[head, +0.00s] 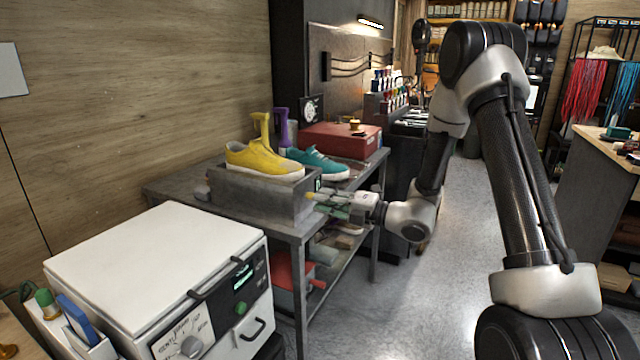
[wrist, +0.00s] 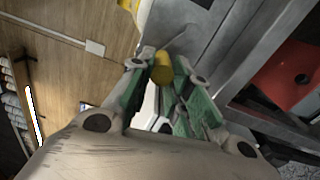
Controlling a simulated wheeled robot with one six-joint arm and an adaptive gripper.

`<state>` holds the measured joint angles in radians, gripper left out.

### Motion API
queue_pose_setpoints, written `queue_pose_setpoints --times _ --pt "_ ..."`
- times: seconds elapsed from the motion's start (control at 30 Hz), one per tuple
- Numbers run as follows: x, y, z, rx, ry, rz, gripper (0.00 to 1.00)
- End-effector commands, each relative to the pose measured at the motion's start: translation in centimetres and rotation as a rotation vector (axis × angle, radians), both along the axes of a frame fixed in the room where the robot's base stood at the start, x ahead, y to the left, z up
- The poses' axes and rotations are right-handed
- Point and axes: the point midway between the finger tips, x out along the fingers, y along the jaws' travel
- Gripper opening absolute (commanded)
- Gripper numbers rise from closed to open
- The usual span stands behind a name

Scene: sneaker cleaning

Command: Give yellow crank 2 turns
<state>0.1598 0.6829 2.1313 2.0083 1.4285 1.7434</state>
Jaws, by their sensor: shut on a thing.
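The yellow crank knob (wrist: 162,72) sits between the green-padded fingers of my gripper (wrist: 165,78) in the wrist view, close to a grey metal face. In the head view my gripper (head: 325,203) is at the right end of a grey box (head: 262,197), and the fingers hide most of the crank. My gripper is shut on the yellow knob. A yellow sneaker (head: 264,161) stands on top of the box, with a yellow post above it. A teal sneaker (head: 322,164) stands behind it beside a purple post.
A grey metal table (head: 172,187) carries the box, with a red case (head: 340,141) behind and shoes on the shelf below. A white machine (head: 160,262) stands in front at the left. Open floor (head: 440,275) lies to the right.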

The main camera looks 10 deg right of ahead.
Motion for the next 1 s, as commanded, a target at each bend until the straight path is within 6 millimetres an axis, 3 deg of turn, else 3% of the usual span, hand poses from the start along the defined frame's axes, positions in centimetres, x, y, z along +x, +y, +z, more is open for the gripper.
queue_pose_setpoints --times 1.0 --pt "2.1 -1.6 2.2 -0.001 -0.016 -0.019 0.1"
